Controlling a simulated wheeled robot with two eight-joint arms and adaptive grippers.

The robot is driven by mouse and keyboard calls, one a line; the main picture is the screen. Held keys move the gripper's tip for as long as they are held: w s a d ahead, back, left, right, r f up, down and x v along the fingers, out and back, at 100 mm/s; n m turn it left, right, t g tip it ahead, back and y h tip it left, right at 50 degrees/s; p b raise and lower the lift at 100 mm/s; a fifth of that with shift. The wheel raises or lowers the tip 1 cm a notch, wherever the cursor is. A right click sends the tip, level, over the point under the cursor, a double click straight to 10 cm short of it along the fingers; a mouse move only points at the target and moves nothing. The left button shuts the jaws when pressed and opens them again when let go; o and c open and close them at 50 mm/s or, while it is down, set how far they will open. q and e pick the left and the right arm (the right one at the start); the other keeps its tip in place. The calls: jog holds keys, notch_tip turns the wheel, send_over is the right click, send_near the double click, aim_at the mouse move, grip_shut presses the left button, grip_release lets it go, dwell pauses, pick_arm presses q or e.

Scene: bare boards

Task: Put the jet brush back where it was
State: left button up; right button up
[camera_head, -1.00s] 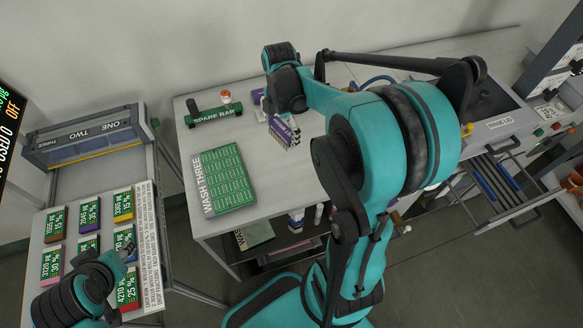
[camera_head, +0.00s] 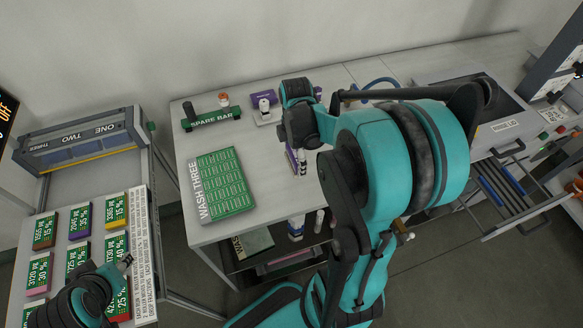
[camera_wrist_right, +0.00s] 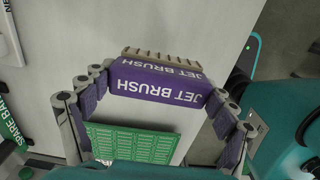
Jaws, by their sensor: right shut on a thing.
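The jet brush is a purple block with "JET BRUSH" in white and tan bristles, and it fills the middle of the right wrist view (camera_wrist_right: 160,82). My right gripper (camera_wrist_right: 158,92) has its fingers on both ends of it. In the head view only a purple sliver of the brush (camera_head: 291,160) shows beside my right gripper (camera_head: 299,158), over the white bench. A small pale holder with a dark-topped part (camera_head: 265,110) and a purple label (camera_head: 263,97) stands behind, to the left. My left gripper (camera_head: 122,265) is small at the lower left, its jaws unclear.
The green WASH THREE board (camera_head: 225,187) lies on the bench (camera_head: 185,160). The green SPARE BAR rack (camera_head: 211,119) stands behind it. At left is a cart with several coloured number cards (camera_head: 80,222).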

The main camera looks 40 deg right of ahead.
aim_at(291, 164)
jog(key=shift+w+a+f, duration=0.25)
jog(key=shift+w+f, duration=0.2)
jog(key=shift+w, duration=0.15)
notch_tip(291, 164, down, 3)
jog(key=shift+f+b, duration=0.15)
jog(key=shift+b, duration=0.65)
jog(key=shift+f, duration=0.25)
jog(key=shift+f, duration=0.15)
jog(key=o, duration=0.9)
